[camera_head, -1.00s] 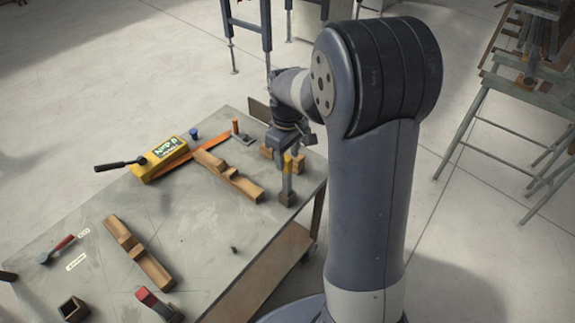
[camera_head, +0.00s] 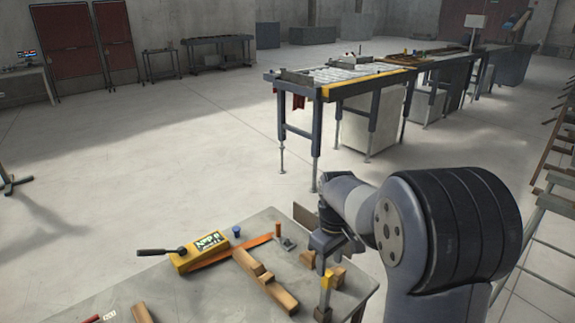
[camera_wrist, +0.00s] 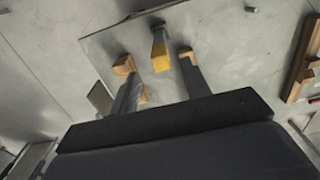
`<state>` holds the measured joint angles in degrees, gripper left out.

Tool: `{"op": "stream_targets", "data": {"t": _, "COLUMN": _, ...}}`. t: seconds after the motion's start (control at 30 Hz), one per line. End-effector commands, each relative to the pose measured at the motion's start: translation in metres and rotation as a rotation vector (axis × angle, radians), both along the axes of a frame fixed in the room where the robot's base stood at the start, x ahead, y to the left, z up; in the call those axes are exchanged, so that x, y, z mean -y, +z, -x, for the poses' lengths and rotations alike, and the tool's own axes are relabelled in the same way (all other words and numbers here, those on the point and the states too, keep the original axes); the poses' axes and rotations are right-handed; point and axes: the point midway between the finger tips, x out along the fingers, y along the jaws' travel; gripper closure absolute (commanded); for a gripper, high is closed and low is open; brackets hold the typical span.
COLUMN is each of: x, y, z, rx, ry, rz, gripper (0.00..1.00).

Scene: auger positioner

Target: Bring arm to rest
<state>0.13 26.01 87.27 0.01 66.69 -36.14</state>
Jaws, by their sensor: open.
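My arm reaches over the near right part of the workbench (camera_head: 215,285). My gripper (camera_wrist: 158,78) points down at the bench's right end, its two grey fingers apart in the wrist view. A post with a yellow top (camera_wrist: 160,55) shows between and beyond the fingers, and nothing is held. In the head view the post (camera_head: 326,283) stands just below my wrist. Small wooden blocks (camera_head: 338,276) are close by. Whether the fingers touch any of these I cannot tell.
On the bench lie a yellow box level (camera_head: 200,252), a black-handled tool (camera_head: 160,252), an orange strip (camera_head: 222,252), a blue cap (camera_head: 236,231) and a notched wooden bar (camera_head: 265,280). A roller table (camera_head: 345,78) stands behind. Open floor lies to the left.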

Motion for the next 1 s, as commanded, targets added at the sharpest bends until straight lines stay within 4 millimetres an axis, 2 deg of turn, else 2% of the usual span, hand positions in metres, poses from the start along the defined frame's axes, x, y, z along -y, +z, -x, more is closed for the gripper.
{"op": "stream_targets", "data": {"t": 0.3, "x": 0.0, "y": -0.064, "z": 0.001, "rx": -0.005, "ry": 0.0, "rz": 0.0, "gripper": 0.55}}
{"op": "stream_targets", "data": {"t": 0.5, "x": 0.0, "y": -0.091, "z": 0.001, "rx": -0.004, "ry": 0.0, "rz": 0.0, "gripper": 0.55}}
{"op": "stream_targets", "data": {"t": 0.6, "x": 0.0, "y": -0.079, "z": 0.0, "rx": 0.0, "ry": 0.0, "rz": 0.0, "gripper": 0.55}}
{"op": "stream_targets", "data": {"t": 1.0, "x": 0.0, "y": -0.077, "z": 0.0, "rx": 0.0, "ry": 0.0, "rz": 0.0, "gripper": 0.55}}
